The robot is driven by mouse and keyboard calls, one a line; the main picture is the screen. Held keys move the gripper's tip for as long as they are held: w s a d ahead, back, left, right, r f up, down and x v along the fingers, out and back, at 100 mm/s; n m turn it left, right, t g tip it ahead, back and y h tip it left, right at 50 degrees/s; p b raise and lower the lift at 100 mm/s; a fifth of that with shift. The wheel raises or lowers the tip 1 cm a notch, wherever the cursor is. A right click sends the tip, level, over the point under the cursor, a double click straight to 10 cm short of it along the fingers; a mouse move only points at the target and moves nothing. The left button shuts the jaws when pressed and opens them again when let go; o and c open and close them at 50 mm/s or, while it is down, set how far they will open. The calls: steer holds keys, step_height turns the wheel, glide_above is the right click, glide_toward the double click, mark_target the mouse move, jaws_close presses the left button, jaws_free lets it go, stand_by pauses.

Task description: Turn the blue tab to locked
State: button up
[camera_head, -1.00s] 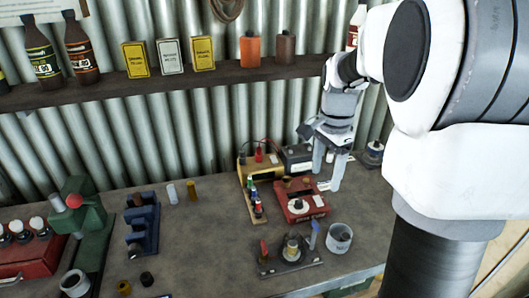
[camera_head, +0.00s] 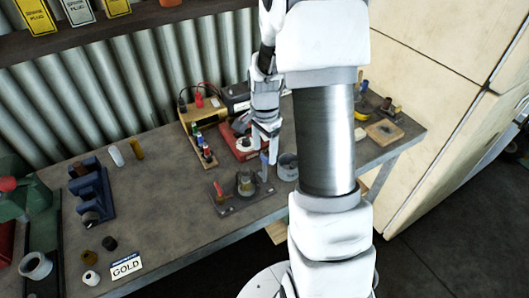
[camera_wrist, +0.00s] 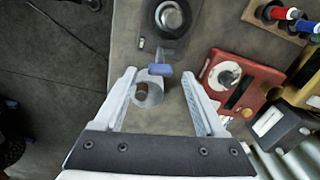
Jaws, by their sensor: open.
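The blue tab (camera_wrist: 159,69) stands at one end of a dark plate (camera_wrist: 185,40) that also carries a round metal-topped part (camera_wrist: 172,15). In the head view the blue tab (camera_head: 264,165) is at the plate's right end, and a red tab (camera_head: 218,189) is at its left end. My gripper (camera_wrist: 159,82) is open and empty. In the wrist view the blue tab appears between and slightly beyond its fingertips; I cannot tell whether they touch. In the head view my gripper (camera_head: 267,148) hangs just above and behind the tab.
A grey cup (camera_wrist: 149,90) stands close to the blue tab, seen between my fingers. A red box with a dial (camera_wrist: 240,85) lies right of the fingers in the wrist view. A blue rack (camera_head: 92,195) and a GOLD card (camera_head: 125,267) lie left; bench between is mostly clear.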

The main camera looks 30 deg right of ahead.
steer(key=shift+f, duration=1.05)
jaws_close()
